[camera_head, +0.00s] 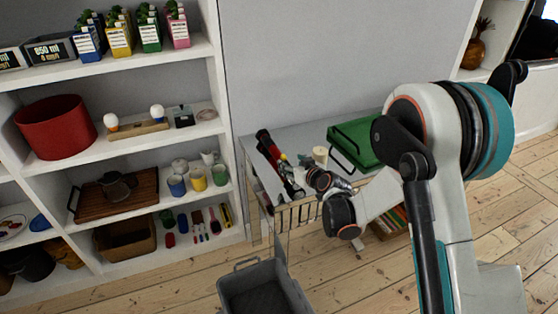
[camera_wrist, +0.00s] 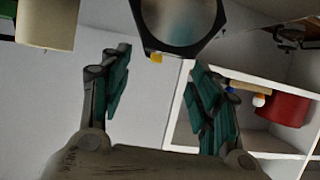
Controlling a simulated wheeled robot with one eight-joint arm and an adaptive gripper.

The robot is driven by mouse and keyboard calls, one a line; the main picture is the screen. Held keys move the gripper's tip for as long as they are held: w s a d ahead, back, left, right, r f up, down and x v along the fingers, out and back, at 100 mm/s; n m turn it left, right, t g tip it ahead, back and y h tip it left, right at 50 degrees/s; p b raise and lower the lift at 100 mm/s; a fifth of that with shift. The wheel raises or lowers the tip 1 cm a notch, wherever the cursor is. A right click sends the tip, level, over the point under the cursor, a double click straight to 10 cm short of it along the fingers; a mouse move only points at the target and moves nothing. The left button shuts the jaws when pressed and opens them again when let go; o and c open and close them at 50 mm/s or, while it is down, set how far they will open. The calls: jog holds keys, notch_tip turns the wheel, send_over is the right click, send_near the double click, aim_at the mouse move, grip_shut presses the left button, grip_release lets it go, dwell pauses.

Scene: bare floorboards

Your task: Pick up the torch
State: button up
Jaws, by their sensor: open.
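The torch, dark with a red band (camera_head: 266,142), appears to lie on the grey table near its left end, partly hidden by my gripper. In the wrist view a dark round rim with a glassy face, seemingly the torch's head (camera_wrist: 180,18), is at the top centre, beyond the fingertips. My gripper (camera_wrist: 160,62) is open, with its two green-padded fingers spread and nothing between them. In the head view my gripper (camera_head: 289,178) is low over the table's left part, close to the torch. Whether it touches the torch cannot be told.
A cream cylinder (camera_head: 320,155) and green box (camera_head: 352,141) stand on the grey table (camera_head: 300,134). The cylinder also shows in the wrist view (camera_wrist: 46,24). A full white shelf (camera_head: 150,140) is to the left. A grey bin (camera_head: 262,290) stands on the floor.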

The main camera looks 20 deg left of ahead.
aim_at(285, 159)
jog(key=x, duration=0.4)
jog(key=shift+b, duration=0.4)
jog(key=b+x, duration=0.2)
jog(key=x, duration=0.2)
jog(key=shift+w+d, duration=0.1)
jog(key=shift+w+a+f, duration=0.1)
jog(key=shift+w+a, duration=0.2)
jog(key=shift+w, duration=0.1)
jog(key=c, duration=1.3)
